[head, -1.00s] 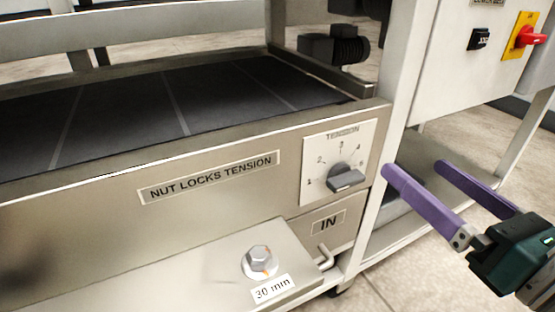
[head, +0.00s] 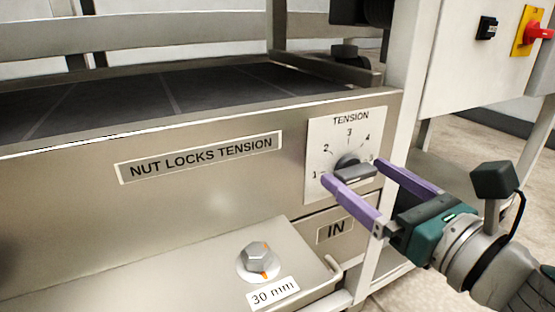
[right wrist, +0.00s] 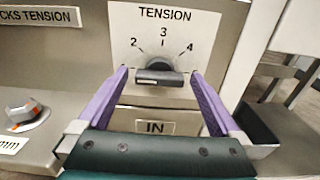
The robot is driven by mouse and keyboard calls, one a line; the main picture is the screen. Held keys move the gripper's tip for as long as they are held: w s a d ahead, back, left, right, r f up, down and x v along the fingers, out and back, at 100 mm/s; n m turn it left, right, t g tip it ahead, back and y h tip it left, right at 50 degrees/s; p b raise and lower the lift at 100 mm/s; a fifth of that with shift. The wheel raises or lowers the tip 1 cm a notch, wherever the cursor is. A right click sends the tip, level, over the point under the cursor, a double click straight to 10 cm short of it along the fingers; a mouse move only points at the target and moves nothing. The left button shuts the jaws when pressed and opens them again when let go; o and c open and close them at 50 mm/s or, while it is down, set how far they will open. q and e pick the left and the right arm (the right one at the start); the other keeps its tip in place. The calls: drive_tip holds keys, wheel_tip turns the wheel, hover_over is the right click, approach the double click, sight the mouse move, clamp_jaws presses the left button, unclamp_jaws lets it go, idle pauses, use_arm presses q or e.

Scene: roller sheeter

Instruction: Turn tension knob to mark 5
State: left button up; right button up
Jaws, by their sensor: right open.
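The grey tension knob (head: 354,172) sits on a white dial plate (head: 325,132) marked TENSION. Marks 1 to 4 show in the head view, and mark 5 is mostly hidden by a finger. My right gripper (head: 353,171) is open, with its two purple fingers on either side of the knob. The right wrist view shows the knob (right wrist: 160,78) between the fingertips, with a gap on each side. My left gripper is not in view.
Below the dial is an IN label (head: 335,229). A white post (head: 402,120) stands just right of the dial. A red switch (head: 538,33) is at upper right.

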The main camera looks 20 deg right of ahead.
drive_tip(key=shift+w, duration=0.1)
drive_tip(key=c, duration=1.3)
